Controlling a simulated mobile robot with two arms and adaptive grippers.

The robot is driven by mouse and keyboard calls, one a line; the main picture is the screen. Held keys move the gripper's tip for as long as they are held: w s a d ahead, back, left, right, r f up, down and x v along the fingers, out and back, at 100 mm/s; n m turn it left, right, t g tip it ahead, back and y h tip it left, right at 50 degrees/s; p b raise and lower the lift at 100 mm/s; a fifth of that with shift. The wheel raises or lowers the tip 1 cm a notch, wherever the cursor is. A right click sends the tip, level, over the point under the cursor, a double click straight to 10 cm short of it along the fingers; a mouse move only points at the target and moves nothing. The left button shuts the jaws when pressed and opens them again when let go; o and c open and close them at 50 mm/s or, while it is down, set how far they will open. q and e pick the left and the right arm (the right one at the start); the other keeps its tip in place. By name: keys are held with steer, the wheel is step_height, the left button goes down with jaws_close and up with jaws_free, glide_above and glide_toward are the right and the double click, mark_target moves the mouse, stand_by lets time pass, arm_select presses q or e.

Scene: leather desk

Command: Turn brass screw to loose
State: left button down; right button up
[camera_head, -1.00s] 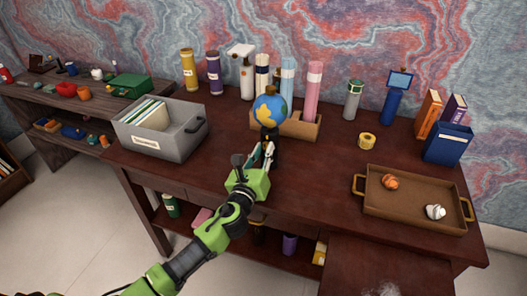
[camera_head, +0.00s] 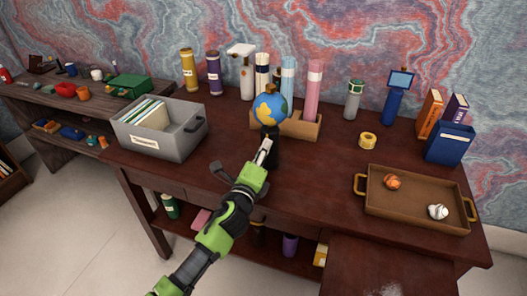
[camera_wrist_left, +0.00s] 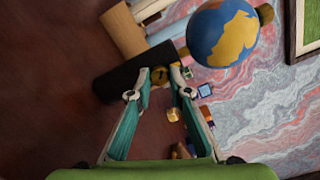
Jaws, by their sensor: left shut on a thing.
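A blue and yellow globe (camera_head: 269,109) stands on a black stand (camera_head: 271,150) at the middle of the desk. In the left wrist view the globe (camera_wrist_left: 222,33) and its dark stand (camera_wrist_left: 118,84) appear sideways. A small brass screw (camera_wrist_left: 160,75) shows on the stand, below the globe. My left gripper (camera_head: 266,150) reaches the front of the stand; in its wrist view the fingertips (camera_wrist_left: 160,84) lie on either side of the screw and are shut on it. The fingers hide the screw in the head view. My right gripper is out of view.
A grey file box (camera_head: 160,138) stands to the left. A wooden holder (camera_head: 303,127) with tall tubes is behind the globe. A yellow tape roll (camera_head: 367,140) and a brown tray (camera_head: 410,222) with two crumpled balls are to the right. The desk front is fairly clear.

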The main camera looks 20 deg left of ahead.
arm_select(q)
steer(key=shift+n, duration=3.7)
steer(key=c, duration=1.9)
jaws_free()
steer(key=s, duration=1.2)
steer(key=shift+f, duration=0.1)
